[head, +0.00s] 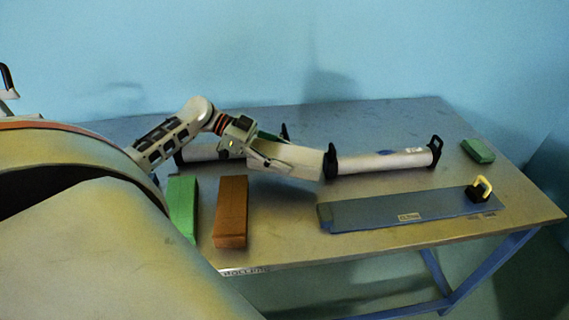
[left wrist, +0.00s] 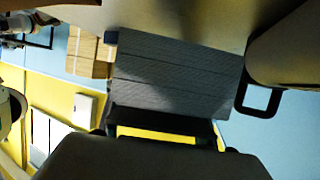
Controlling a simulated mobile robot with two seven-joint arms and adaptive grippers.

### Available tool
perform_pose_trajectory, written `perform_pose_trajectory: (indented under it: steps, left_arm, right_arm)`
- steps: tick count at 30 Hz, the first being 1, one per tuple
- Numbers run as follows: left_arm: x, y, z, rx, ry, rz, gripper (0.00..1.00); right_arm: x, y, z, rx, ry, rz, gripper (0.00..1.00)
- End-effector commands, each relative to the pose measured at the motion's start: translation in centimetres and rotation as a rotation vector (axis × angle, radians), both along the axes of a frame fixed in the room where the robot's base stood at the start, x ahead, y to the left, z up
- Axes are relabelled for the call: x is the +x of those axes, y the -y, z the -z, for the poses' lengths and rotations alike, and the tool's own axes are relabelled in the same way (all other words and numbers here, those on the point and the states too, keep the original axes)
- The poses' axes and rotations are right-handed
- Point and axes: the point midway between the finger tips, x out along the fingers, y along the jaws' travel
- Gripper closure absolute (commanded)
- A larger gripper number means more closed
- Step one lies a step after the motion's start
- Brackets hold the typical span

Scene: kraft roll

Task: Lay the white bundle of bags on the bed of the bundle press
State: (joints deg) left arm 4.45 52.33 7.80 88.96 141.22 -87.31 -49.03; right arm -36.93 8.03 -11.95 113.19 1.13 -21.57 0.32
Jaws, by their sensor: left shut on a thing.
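My left gripper (head: 262,158) reaches in from the left over the table and is shut on the white bundle of bags (head: 297,160). The bundle extends to the right from the fingers, in front of the white rolls, and looks raised off the table; its exact height is hard to tell. The blue-grey bed of the bundle press (head: 375,212) lies at the front right of the table, bare apart from a small label. A black piece with a yellow handle (head: 481,190) stands at its right end. The bundle is behind and left of the bed, apart from it. My right gripper is not visible.
A white roll (head: 385,161) in black end brackets lies behind the bed. A green block (head: 183,205) and a brown block (head: 230,212) lie at the front left. Another green block (head: 478,151) is at the far right. Brown boxes (left wrist: 90,52) show in the left wrist view.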

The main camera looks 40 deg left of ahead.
Motion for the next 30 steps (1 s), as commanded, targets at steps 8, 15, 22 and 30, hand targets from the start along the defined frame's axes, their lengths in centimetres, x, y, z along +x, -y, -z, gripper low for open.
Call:
perform_pose_trajectory:
  steps: [8, 15, 22, 30]
  left_arm:
    - [0.1, 0.0, 1.9, 0.0, 0.002, -0.001, 0.81]
    - [0.0, 0.0, 5.2, -0.002, 0.0, -0.001, 0.81]
    - [0.0, 0.0, 5.5, 0.001, 0.002, 0.0, 0.81]
    - [0.0, 0.0, 5.5, 0.001, 0.0, 0.0, 0.32]
  right_arm:
    - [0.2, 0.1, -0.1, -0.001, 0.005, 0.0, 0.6]
    - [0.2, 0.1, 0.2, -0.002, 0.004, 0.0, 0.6]
    - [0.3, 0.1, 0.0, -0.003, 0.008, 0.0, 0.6]
    - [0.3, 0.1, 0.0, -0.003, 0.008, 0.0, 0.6]
